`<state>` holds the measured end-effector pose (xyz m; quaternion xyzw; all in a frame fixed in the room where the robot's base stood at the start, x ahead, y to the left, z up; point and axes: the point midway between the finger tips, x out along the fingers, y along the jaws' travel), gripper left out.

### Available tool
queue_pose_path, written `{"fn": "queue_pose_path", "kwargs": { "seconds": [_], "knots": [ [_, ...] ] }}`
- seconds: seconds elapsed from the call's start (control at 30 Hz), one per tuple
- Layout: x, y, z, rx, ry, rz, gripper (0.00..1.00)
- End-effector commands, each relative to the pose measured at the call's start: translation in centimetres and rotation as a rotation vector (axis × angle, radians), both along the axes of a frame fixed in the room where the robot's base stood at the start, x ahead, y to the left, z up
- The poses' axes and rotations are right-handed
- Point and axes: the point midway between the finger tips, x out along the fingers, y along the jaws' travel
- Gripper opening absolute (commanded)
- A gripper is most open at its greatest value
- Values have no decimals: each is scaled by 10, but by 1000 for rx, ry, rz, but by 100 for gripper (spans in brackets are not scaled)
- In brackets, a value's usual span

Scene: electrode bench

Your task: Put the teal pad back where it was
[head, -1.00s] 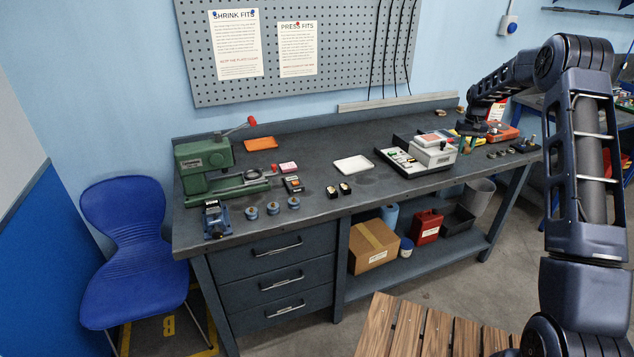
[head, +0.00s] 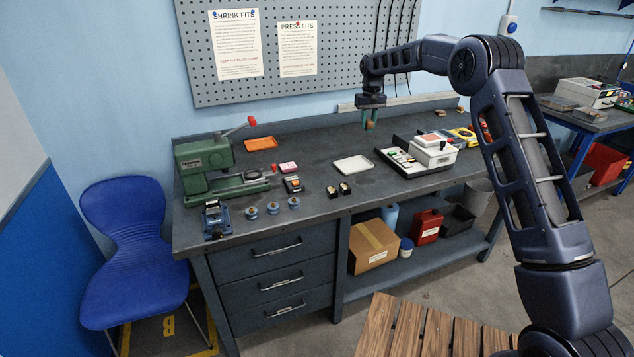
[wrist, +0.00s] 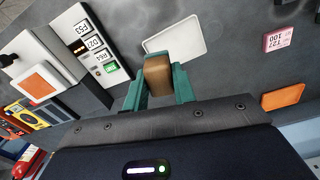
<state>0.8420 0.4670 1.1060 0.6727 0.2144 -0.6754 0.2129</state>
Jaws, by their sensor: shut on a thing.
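My gripper (head: 369,125) hangs above the back middle of the bench, pointing down. Its two teal fingers are shut on a small brown block (wrist: 158,76), held clear of the bench top. In the wrist view the fingers of my gripper (wrist: 160,92) stand on both sides of this block. I make out no teal pad apart from the teal fingers, and cannot tell whether the block has a teal side. Beyond the block in the wrist view lies a white tray (wrist: 178,36); it also shows in the head view (head: 353,164).
A yellow meter (head: 461,135) lies farther right. A green press (head: 205,165), an orange tray (head: 260,144) and a pink block (head: 288,167) are left.

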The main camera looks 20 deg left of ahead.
Motion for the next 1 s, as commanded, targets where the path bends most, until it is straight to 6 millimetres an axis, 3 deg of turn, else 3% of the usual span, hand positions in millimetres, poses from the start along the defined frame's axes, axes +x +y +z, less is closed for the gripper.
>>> {"fn": "queue_pose_path", "kwargs": {
  "seconds": [0.03, 0.2, 0.4, 0.53, 0.73, 1.0],
  "knots": [
    [-15, 20, 1, 1, -1, 22, 2],
    [-63, 76, 6, 1, -1, 79, 2],
    [-115, 125, 11, 0, -1, 137, 2],
    [-137, 144, 12, 0, -1, 160, 2],
    [-149, 154, 6, -1, 1, 172, 2],
    [-150, 153, -47, -2, 3, 172, 2]
  ]
}}
